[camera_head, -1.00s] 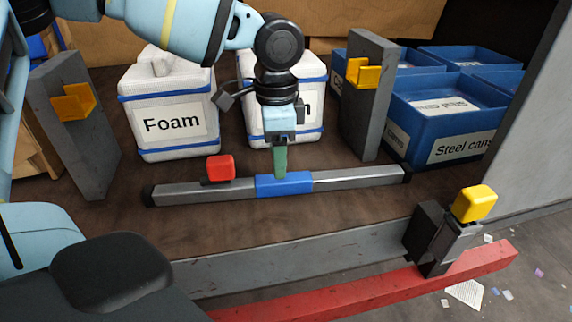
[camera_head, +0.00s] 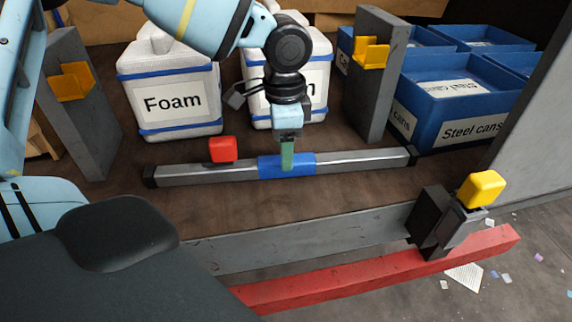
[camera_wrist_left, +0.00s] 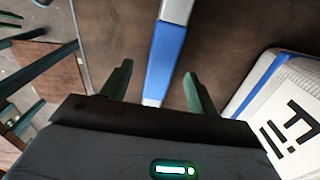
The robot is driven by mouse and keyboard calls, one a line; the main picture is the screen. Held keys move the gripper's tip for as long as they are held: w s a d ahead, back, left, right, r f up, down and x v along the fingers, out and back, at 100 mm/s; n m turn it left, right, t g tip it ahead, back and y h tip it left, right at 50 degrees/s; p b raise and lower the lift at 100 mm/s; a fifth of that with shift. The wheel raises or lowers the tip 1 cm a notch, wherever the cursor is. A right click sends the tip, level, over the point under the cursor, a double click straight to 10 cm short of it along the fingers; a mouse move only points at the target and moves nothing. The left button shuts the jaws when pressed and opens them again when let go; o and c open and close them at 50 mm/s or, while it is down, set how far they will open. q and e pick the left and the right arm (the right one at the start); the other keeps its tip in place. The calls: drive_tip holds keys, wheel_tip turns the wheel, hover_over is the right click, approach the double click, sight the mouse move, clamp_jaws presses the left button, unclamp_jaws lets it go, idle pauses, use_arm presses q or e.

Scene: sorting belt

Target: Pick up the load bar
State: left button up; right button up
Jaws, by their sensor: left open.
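The load bar (camera_head: 215,173) is a long grey metal bar with black end caps and a blue middle grip (camera_head: 300,165). It lies on the brown surface, and a red block (camera_head: 222,149) shows at its left part. My left gripper (camera_head: 287,156) is over the blue middle, pointing down. In the left wrist view its two green fingers (camera_wrist_left: 158,88) are open, with the blue section (camera_wrist_left: 164,60) between them and a gap on each side. Whether the fingertips reach down beside the bar is hard to tell. My right gripper is not in view.
Two grey posts with yellow hooks (camera_head: 370,53) (camera_head: 71,82) stand behind the bar's ends. White foam boxes (camera_head: 172,100) and blue steel-can bins (camera_head: 450,110) stand behind. A grey front rail (camera_head: 310,243), a red beam (camera_head: 370,273) and a yellow-topped block (camera_head: 482,189) lie in front.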

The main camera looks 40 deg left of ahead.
use_arm(q)
drive_tip(key=shift+w+f, duration=0.2)
drive_tip(key=shift+f, duration=1.6)
clamp_jaws()
drive_tip(key=shift+w+d+r, duration=0.1)
drive_tip(key=shift+r, duration=0.05)
